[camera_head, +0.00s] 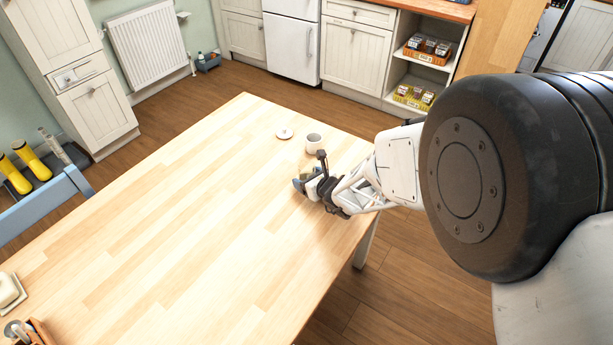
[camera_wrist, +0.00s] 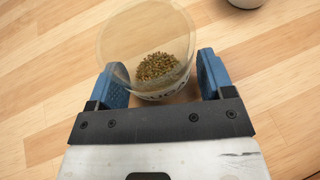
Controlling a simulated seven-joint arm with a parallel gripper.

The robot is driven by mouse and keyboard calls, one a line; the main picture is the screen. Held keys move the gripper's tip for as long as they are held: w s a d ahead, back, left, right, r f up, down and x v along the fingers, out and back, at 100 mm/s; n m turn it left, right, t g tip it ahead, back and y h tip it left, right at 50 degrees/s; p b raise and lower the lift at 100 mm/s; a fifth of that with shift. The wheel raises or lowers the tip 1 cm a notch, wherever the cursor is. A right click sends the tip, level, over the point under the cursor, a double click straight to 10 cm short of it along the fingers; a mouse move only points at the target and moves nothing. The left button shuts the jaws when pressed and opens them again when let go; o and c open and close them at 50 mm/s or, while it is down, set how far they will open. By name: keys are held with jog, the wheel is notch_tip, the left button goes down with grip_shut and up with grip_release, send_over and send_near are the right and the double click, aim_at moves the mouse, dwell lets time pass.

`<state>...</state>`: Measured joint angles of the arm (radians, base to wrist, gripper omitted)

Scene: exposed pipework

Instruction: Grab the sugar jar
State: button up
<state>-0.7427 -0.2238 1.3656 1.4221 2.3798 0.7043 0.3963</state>
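A clear jar (camera_wrist: 148,50) with brown granules in it stands on the wooden table in the wrist view. A pale label with dark letters shows low on its side, partly covered, so I cannot read it fully. My gripper (camera_wrist: 160,85) has its two blue-padded fingers apart, one on each side of the jar. The left finger overlaps the jar's edge, and a narrow gap seems to show at the right finger. In the head view my gripper (camera_head: 308,184) is low over the table near its right edge. The jar is mostly hidden there by the fingers.
A pale mug (camera_head: 314,142) stands just behind my gripper, and a small white dish (camera_head: 284,133) lies left of it. The wooden table (camera_head: 190,220) is clear in the middle. A butter dish (camera_head: 10,290) and a wooden caddy (camera_head: 30,332) sit at the near left.

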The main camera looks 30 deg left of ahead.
aim_at(311, 173)
jog(key=c, duration=0.9)
jog(key=shift+o, duration=0.2)
jog(key=shift+r, duration=0.15)
jog(key=shift+r, duration=1.5)
jog(key=shift+s+d+r, duration=0.15)
jog(key=shift+s+d, duration=0.05)
jog(key=s+d, duration=0.3)
jog(key=s+d+r, duration=0.1)
jog(key=s+d, duration=0.6)
jog(key=d, duration=0.1)
jog(key=shift+s+d+r, duration=0.15)
jog(key=shift+s+r, duration=0.05)
jog(key=shift+r, duration=0.05)
